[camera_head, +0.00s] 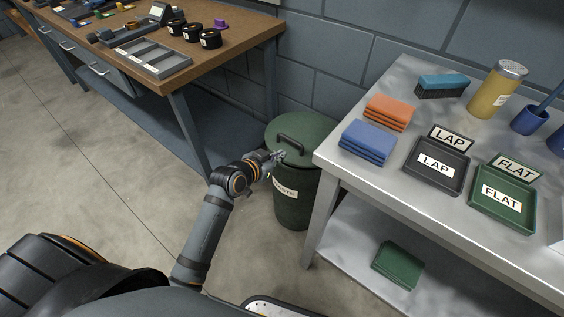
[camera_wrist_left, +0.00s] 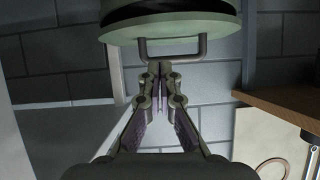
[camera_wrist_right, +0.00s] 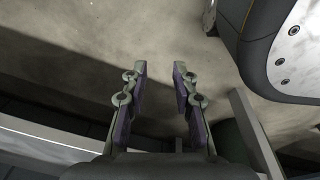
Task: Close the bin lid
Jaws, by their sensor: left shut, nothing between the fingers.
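The green bin (camera_head: 296,205) stands on the floor between the wooden bench and the metal table, with a white label partly hidden by my arm. Its round green lid (camera_head: 312,132) lies over the top and looks nearly level. A bar handle (camera_head: 290,143) shows on the lid. My left gripper (camera_head: 277,156) is shut and empty beside the lid's near left edge. In the left wrist view, its tips (camera_wrist_left: 161,72) are close to the handle (camera_wrist_left: 172,60); contact is unclear. A dark band shows under the lid rim (camera_wrist_left: 170,27). My right gripper (camera_wrist_right: 160,72) is open and empty.
The metal table (camera_head: 340,178) stands close on the bin's right, with blue cloths (camera_head: 368,142), orange cloths (camera_head: 389,112) and labelled trays. The wooden bench (camera_head: 235,40) with a grey tray (camera_head: 152,58) is at the upper left. The floor (camera_head: 90,180) at left is clear.

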